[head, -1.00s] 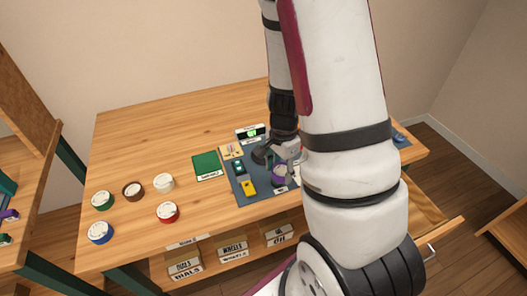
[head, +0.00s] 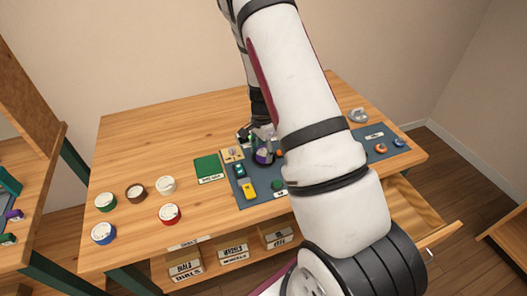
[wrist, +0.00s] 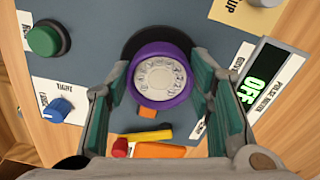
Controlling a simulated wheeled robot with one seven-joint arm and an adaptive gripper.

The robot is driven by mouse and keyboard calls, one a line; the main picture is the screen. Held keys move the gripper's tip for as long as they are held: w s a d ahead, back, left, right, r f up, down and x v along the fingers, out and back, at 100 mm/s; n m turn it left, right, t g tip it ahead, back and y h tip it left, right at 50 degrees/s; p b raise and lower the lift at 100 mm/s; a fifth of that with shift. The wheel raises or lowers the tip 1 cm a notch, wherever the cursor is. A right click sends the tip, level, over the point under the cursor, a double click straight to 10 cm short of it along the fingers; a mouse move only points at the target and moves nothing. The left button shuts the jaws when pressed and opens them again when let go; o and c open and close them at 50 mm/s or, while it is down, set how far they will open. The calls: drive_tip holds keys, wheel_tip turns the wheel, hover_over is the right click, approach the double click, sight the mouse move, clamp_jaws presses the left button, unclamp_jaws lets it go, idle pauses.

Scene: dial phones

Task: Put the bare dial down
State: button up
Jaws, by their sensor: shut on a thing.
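The bare dial is a purple round body (wrist: 190,82) with a pale grey finger-hole face (wrist: 160,78), seen face-on in the wrist view. My gripper (wrist: 160,75) is shut on it, with one green-padded finger on each side. In the head view, the purple dial (head: 264,158) shows under my gripper (head: 264,145), partly hidden by the arm. A dark round pad (wrist: 150,36) shows behind the dial in the wrist view. I cannot tell whether the dial touches the pad.
A meter reading OFF (wrist: 258,88) stands close on the right in the wrist view. A green button (wrist: 44,38), blue knob (wrist: 57,110) and yellow piece (wrist: 147,134) are nearby. Several coloured dials, including a red one (head: 170,213), stand at the table's left. The back-left tabletop is clear.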

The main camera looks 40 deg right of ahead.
drive_tip(key=shift+f, duration=0.25)
drive_tip(key=shift+f, duration=0.1)
drive_tip(key=shift+f, duration=0.15)
drive_tip(key=o, duration=1.2)
drive_tip(key=shift+o, duration=0.2)
